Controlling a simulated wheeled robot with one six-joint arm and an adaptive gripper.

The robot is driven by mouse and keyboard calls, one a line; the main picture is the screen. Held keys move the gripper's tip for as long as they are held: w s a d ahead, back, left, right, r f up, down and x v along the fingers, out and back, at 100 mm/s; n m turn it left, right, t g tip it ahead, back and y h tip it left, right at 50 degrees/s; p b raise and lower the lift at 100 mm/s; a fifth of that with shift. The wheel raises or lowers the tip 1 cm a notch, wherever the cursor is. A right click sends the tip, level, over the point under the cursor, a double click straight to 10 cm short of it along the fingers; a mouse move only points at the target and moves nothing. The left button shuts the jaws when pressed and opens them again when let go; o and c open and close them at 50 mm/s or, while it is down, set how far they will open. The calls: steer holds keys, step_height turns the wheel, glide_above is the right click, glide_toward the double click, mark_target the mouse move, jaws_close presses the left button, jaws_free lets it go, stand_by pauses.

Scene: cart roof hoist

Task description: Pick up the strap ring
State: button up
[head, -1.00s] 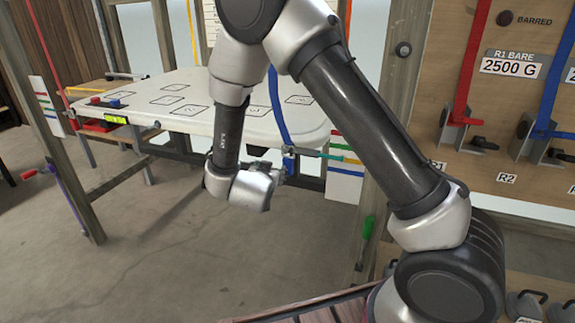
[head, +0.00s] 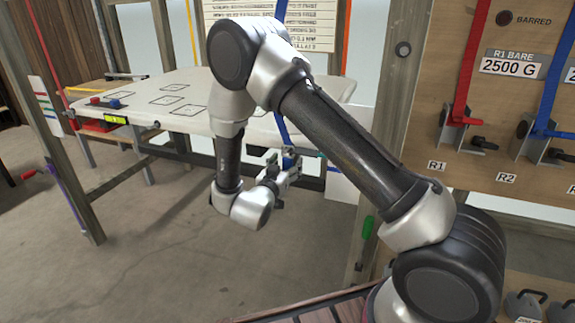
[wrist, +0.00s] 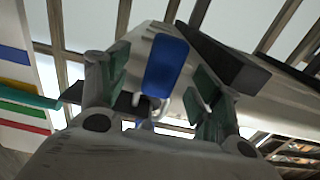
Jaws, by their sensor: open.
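A blue strap (head: 281,122) hangs at the near right edge of the white roof panel (head: 185,122). My gripper (head: 287,170) is at its lower end, below the panel edge. In the wrist view the wide blue strap end (wrist: 166,64) lies between the two green-padded fingers of my gripper (wrist: 160,88), with a gap on either side. A pale, curved metal piece (wrist: 146,103) shows below the blue end and may be the strap ring; its shape is partly hidden. The fingers are apart. In the head view the ring cannot be told from the gripper.
A wooden post (head: 388,135) stands to the right of my gripper. A board (head: 510,95) with red and blue straps and cleats is further right. A card with coloured stripes (wrist: 22,95) and a teal pointer (wrist: 42,101) are close on the left in the wrist view.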

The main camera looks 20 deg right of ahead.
steer(key=c, duration=1.1)
